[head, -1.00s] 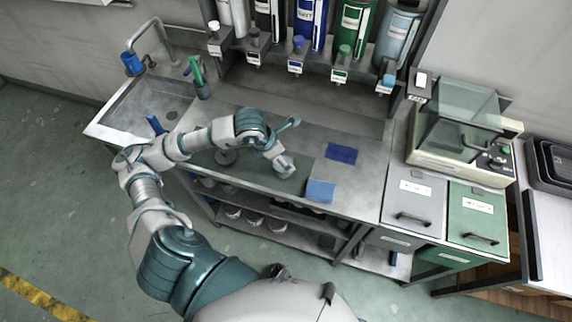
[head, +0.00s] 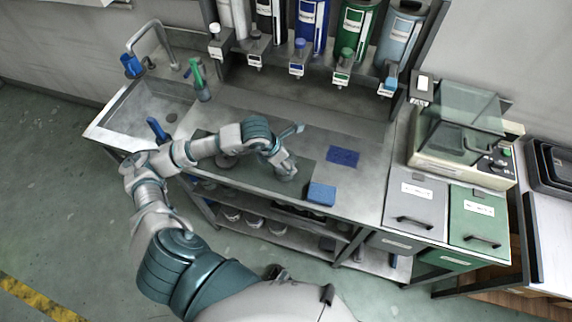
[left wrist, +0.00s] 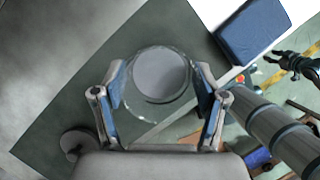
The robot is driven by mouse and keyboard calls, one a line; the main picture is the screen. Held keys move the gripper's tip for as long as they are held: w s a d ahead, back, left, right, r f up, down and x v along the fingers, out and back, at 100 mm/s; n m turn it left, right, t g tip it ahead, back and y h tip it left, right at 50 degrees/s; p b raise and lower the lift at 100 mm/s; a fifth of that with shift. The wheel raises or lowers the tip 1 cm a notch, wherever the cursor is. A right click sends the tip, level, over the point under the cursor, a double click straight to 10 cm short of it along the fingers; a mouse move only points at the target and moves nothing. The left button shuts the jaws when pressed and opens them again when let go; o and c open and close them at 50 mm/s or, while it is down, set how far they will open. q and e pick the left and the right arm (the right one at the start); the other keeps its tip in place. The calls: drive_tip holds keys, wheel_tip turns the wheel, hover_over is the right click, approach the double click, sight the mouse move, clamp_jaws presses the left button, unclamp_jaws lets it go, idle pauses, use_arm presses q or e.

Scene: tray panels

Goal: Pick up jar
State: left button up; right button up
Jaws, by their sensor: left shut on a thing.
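The clear glass jar (left wrist: 160,82) sits between the fingers of my left gripper (left wrist: 160,97) in the left wrist view, seen from above with its round opening. The blue pads of the fingers press on opposite sides of it. In the head view my left gripper (head: 285,168) is over the right part of a dark mat (head: 250,178) on the counter. The jar is mostly hidden there by the hand. I cannot tell whether its base touches the mat.
A blue sponge (head: 322,193) lies right of the mat, with a blue cloth (head: 342,156) behind it. A small round object (head: 226,160) is on the mat's left part. A sink (head: 150,108) is at left; dispensers (head: 310,25) line the back.

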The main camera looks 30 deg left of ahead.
use_arm(q)
drive_tip(key=shift+a+r, duration=0.1)
drive_tip(key=shift+a, duration=0.25)
drive_tip(key=shift+r, duration=0.3)
use_arm(e)
wheel_tip(320, 180, up, 3)
drive_tip(key=w+a+b, duration=0.1)
drive_tip(key=w+b, duration=0.1)
drive_tip(key=w, duration=0.1)
drive_tip(key=s+d+f+p, duration=0.2)
drive_tip(key=s+f+p, duration=0.15)
drive_tip(key=s, duration=0.45)
drive_tip(key=s+d+f+p, duration=0.1)
drive_tip(key=s+f+p, duration=0.2)
drive_tip(key=s+p, duration=0.35)
use_arm(q)
drive_tip(key=s+a+r+p, duration=0.2)
drive_tip(key=s+a, duration=0.1)
drive_tip(key=s, duration=0.4)
drive_tip(key=s+a+r+p, duration=0.2)
drive_tip(key=s+a, duration=0.1)
drive_tip(key=s, duration=0.4)
drive_tip(key=shift+s, duration=0.4)
use_arm(e)
wheel_tip(320, 180, up, 6)
drive_tip(key=s, duration=0.1)
drive_tip(key=shift+g, duration=0.3)
drive_tip(key=shift+s, duration=0.1)
